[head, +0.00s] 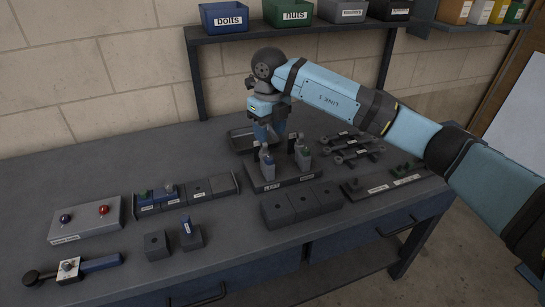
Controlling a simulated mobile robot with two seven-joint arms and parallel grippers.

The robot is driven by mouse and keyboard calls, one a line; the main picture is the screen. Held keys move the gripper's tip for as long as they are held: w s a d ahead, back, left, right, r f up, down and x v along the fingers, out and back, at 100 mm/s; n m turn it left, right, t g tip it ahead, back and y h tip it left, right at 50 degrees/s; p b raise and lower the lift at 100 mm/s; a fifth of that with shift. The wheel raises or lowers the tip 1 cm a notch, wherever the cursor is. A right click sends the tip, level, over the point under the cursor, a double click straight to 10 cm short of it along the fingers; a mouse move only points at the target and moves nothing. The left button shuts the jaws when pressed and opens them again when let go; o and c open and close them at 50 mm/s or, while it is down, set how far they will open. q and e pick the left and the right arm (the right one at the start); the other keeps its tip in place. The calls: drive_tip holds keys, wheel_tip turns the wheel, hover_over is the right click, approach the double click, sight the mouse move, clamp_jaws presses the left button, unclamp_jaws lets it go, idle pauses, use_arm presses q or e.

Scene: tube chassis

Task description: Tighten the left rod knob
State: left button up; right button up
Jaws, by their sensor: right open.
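A dark stand (284,182) sits mid-table, with a front label at its left end that seems to read LEFT. A short left post (267,166) and a right post (303,158) rise from it, each with pale and coloured parts. Which small part is the left rod knob is too small to tell. My right gripper (263,137) points down from the light-blue arm, just above and behind the left post. It is open, and no held object shows between its fingers. Whether it touches the post cannot be told. My left gripper is out of view.
A dark tray (242,140) lies behind the stand and dark blocks (302,204) in front. A rack of blocks (187,194), a button box (86,220) and loose blocks stand left. Linkage parts (352,147) lie right. Bins (225,18) sit on the shelf above.

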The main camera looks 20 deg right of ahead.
sight(270, 158)
wheel_tip(270, 158, down, 9)
drive_tip(key=shift+r, duration=0.2)
drive_tip(key=c, duration=0.9)
